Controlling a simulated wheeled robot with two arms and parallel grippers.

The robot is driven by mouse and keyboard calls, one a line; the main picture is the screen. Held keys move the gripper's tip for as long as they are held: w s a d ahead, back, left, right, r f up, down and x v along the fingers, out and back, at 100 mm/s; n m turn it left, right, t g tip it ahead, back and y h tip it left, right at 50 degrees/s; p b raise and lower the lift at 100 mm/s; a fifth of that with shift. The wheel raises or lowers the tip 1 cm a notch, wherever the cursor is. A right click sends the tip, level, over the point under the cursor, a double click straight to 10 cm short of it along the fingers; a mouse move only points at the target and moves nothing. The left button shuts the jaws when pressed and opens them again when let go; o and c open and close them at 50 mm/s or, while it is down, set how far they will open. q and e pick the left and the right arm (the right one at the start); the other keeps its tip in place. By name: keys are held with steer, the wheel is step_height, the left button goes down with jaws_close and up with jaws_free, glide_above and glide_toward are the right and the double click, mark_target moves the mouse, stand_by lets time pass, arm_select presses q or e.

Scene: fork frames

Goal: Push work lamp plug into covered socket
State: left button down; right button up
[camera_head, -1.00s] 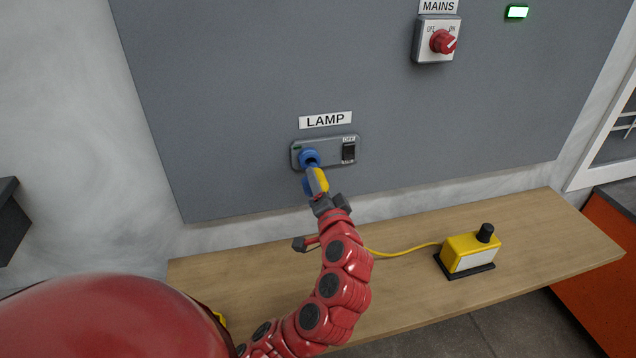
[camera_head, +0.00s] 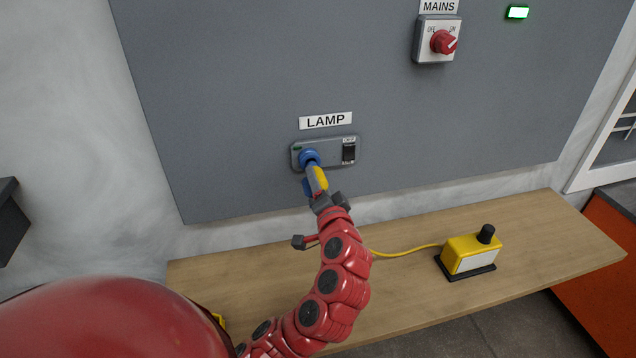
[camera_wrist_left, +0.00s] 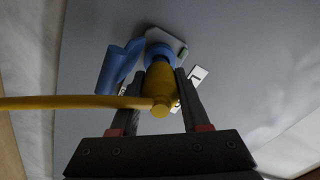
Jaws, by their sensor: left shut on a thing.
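My left gripper (camera_head: 318,188) is shut on the yellow lamp plug (camera_head: 321,179), which points at the blue round socket (camera_head: 309,157) below the LAMP label. In the left wrist view the plug (camera_wrist_left: 160,84) sits between the two dark fingers, in line with the blue socket collar (camera_wrist_left: 158,52). Its nose meets or lies inside the collar; how deep it sits is hidden. The blue socket cover (camera_wrist_left: 120,65) hangs open beside the plug. The yellow cord (camera_wrist_left: 70,102) leaves the plug's rear to the left there. My right gripper is not in view.
A red MAINS knob (camera_head: 442,42) and a lit green indicator (camera_head: 517,12) are higher up. The yellow lamp box (camera_head: 470,252) stands on the wooden bench (camera_head: 540,225).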

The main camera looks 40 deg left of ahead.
arm_select(q)
steer(key=shift+x, duration=1.55)
steer(key=c, duration=0.6)
jaws_free()
steer(key=shift+w, duration=0.1)
steer(key=o, duration=0.3)
steer(key=shift+a, duration=0.1)
steer(key=shift+f, duration=0.2)
steer(key=shift+s+d+f+b, duration=0.1)
steer(key=shift+s+d+b, duration=0.15)
steer(key=shift+d+b, duration=0.15)
steer(key=b+v, duration=0.2)
steer(key=v, duration=0.3)
steer(key=shift+d, duration=0.15)
steer(key=p+v, duration=0.6)
steer(key=v, duration=0.5)
steer(key=shift+s+r+p, duration=0.3)
steer(key=shift+r+p, duration=0.05)
steer(key=shift+p, duration=0.05)
